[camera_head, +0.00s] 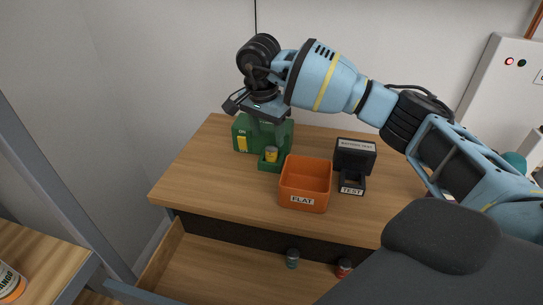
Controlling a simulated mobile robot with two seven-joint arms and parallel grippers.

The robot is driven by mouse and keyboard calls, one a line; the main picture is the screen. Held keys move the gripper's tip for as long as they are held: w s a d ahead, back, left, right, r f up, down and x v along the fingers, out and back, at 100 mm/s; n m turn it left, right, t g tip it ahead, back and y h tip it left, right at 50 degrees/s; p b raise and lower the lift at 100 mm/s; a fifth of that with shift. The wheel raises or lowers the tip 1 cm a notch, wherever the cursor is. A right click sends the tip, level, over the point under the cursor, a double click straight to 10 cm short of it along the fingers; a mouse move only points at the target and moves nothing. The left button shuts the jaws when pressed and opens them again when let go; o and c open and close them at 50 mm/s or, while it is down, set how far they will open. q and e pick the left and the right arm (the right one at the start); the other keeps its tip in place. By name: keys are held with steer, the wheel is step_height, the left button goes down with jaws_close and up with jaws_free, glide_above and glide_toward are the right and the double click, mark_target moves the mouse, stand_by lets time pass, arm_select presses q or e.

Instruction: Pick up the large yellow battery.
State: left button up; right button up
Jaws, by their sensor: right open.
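My right gripper (258,109) reaches in from the right and hangs above the green holder, a little above and behind the battery. It is open, and I see nothing between its fingers. The gripper and wrist hide part of the holder's top. My left gripper is not in view.
An orange bin (306,172) labelled FLAT stands right of the holder, beside a black tester (354,158) labelled TEST. The open drawer (240,268) below holds a teal battery (292,258) and a red battery (344,267). The desk's left front is clear.

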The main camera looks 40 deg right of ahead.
mark_target(271, 148)
steer(key=f, duration=0.4)
steer(key=shift+s+d+p, duration=0.3)
steer(key=shift+s+d, duration=0.05)
steer(key=shift+f, duration=0.55)
steer(key=c, duration=1.1)
